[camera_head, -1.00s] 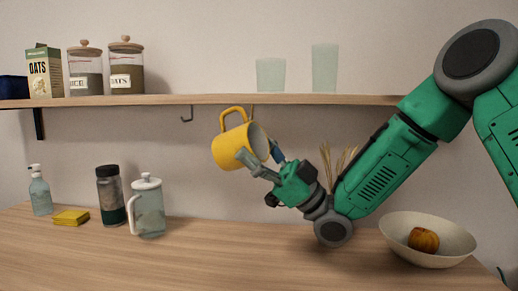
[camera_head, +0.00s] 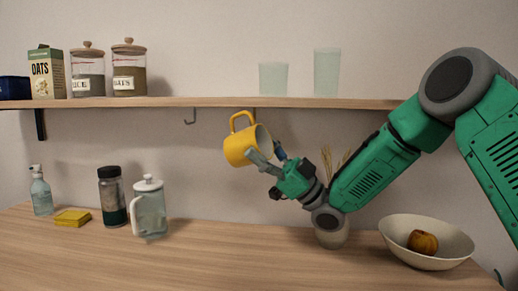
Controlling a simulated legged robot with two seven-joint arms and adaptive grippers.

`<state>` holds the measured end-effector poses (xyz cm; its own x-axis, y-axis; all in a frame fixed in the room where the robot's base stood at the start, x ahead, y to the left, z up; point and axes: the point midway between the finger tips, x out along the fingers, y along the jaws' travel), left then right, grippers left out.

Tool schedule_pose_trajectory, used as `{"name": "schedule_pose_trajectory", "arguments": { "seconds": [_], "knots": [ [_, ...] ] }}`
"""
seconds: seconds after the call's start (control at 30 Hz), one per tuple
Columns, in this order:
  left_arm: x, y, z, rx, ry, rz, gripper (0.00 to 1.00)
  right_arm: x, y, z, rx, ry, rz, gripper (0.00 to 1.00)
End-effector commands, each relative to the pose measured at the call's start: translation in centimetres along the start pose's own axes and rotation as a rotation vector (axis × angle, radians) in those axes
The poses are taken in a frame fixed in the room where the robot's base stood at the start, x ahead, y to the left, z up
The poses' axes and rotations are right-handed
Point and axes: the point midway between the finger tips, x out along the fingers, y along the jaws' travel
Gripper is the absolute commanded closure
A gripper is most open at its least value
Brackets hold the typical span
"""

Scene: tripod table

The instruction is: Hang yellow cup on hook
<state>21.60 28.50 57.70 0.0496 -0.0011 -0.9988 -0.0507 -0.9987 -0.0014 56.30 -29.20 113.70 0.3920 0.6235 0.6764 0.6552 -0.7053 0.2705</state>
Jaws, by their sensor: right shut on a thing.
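The yellow cup (camera_head: 238,149) is in the air just below the shelf's front edge, tilted, with its opening toward the right and its handle up. My right gripper (camera_head: 268,158) is shut on the cup at its rim side. My left gripper is not in view.
The wooden shelf (camera_head: 215,102) holds jars, an oats box and two glasses (camera_head: 326,72). On the counter (camera_head: 200,262) stand a soap bottle (camera_head: 41,192), yellow sponge (camera_head: 72,218), dark bottle (camera_head: 112,198), glass pitcher (camera_head: 150,210) and a bowl (camera_head: 395,236) with fruit. The counter's middle is clear.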

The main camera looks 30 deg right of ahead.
Motion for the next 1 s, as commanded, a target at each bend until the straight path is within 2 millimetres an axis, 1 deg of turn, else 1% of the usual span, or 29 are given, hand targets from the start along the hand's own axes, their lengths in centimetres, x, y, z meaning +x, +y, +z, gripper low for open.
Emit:
{"name": "schedule_pose_trajectory", "arguments": {
  "seconds": [0.13,0.5,0.73,0.83,1.0],
  "knots": [
    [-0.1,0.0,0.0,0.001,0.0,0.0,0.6,-0.3,1.1,0.3,-0.001,0.002,0.003,0.76],
    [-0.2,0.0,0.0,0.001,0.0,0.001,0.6,0.0,2.7,1.1,-0.003,-0.002,-0.001,0.76],
    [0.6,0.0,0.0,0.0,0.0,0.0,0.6,-0.6,3.8,1.8,-0.003,0.0,0.0,0.76],
    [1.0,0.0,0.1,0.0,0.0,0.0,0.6,-1.1,3.8,2.1,0.0,0.001,0.001,0.76],
    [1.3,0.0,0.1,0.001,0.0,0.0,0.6,-1.3,3.7,2.2,-0.001,0.001,0.001,0.76]
  ]
}}
